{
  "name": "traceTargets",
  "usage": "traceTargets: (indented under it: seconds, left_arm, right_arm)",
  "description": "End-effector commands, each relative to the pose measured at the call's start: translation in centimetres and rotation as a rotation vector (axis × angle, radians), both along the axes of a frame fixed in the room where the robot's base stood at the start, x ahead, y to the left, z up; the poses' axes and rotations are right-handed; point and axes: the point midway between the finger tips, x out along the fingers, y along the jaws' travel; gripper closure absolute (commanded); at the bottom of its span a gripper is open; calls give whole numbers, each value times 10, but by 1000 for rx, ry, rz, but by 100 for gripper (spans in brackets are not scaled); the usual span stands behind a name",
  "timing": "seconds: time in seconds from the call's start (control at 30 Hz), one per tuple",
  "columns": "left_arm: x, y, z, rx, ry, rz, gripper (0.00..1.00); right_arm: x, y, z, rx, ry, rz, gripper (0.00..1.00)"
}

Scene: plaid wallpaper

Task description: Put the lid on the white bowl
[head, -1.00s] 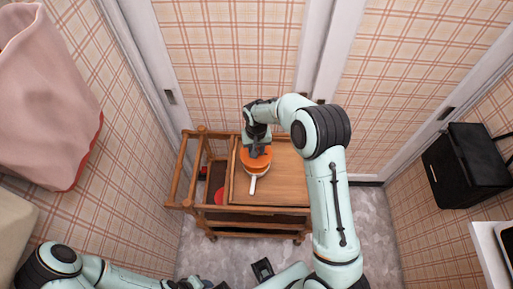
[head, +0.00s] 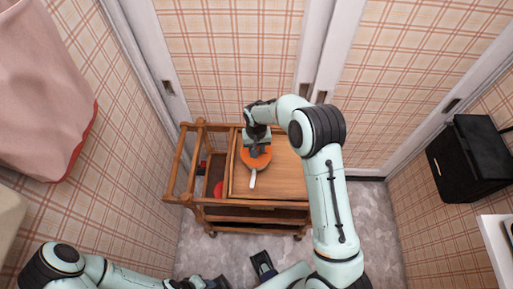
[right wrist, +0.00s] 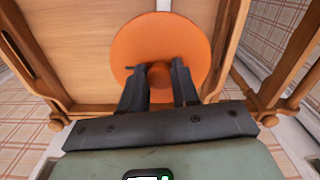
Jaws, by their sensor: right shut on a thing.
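An orange round lid (head: 262,163) is over the white bowl on top of the wooden cart. Only a white handle (head: 253,180) of the bowl shows past the lid's near edge; the rest is hidden. My right gripper (head: 257,150) comes down on the lid from above. In the right wrist view its two fingers (right wrist: 160,78) are shut on the knob of the lid (right wrist: 140,42). I cannot tell whether the lid rests fully on the rim. My left gripper (head: 200,284) is low at the bottom edge, far from the bowl, its fingers unclear.
The wooden cart (head: 285,178) has a bare tabletop right of the bowl and a railed side at left with red things (head: 218,190) lower down. Sliding doors stand behind it. A black box (head: 467,160) is at right, and pink cloth (head: 40,85) hangs at left.

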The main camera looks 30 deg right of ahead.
Motion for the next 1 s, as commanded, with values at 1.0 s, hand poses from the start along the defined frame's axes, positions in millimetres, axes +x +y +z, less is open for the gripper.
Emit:
traceTargets:
  seconds: [1.0]
  left_arm:
    - [-2,0,-6,0,2,0,57]
  right_arm:
    - [0,0,-7,0,0,0,99]
